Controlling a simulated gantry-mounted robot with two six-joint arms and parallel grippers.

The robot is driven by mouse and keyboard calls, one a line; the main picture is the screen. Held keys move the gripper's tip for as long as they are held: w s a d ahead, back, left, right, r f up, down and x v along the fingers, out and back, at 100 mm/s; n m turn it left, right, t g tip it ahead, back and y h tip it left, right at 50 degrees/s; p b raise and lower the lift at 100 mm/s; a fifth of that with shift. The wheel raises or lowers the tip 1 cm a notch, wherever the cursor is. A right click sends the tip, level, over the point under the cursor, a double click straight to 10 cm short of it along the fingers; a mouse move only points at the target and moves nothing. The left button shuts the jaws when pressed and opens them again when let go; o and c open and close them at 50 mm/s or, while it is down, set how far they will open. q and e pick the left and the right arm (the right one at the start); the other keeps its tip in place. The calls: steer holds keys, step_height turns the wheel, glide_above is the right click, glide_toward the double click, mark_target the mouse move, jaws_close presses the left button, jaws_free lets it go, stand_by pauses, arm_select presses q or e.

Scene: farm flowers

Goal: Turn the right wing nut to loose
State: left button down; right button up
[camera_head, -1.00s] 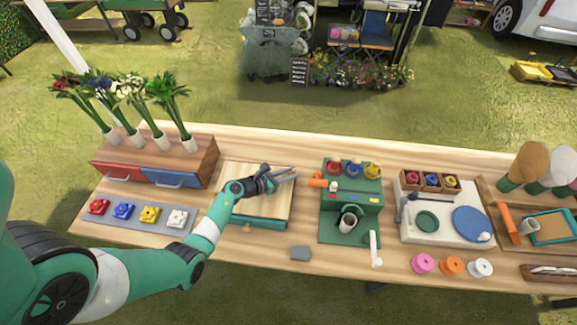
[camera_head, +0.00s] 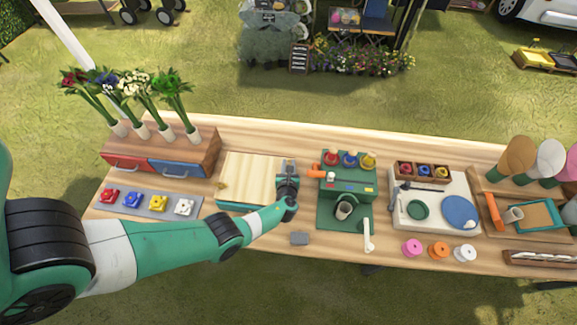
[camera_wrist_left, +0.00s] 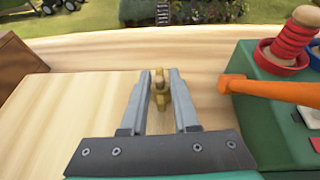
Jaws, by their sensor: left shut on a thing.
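A flower press with a pale wooden top board (camera_head: 250,178) and a teal base lies on the table. The right wing nut, brass coloured, is between the fingertips in the left wrist view (camera_wrist_left: 159,90); in the head view my gripper hides it. My left gripper (camera_head: 289,166) is at the right side of the press, pointing away toward the back of the table. In the left wrist view my left gripper (camera_wrist_left: 160,84) is shut on the right wing nut. Another brass wing nut (camera_head: 221,185) shows at the left side of the press. My right gripper is not in view.
A green machine with an orange handle (camera_head: 317,171) stands close to the right of my gripper. A drawer box (camera_head: 160,157) with flowers stands to the left.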

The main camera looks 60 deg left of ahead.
arm_select(q)
steer(key=shift+n+g+b, duration=0.5)
steer(key=shift+n+g, duration=0.2)
steer(key=shift+g, duration=0.1)
steer(key=shift+y, duration=0.3)
steer(key=c, duration=0.9)
jaws_free()
steer(key=shift+a, duration=0.1)
steer(key=shift+c, duration=0.2)
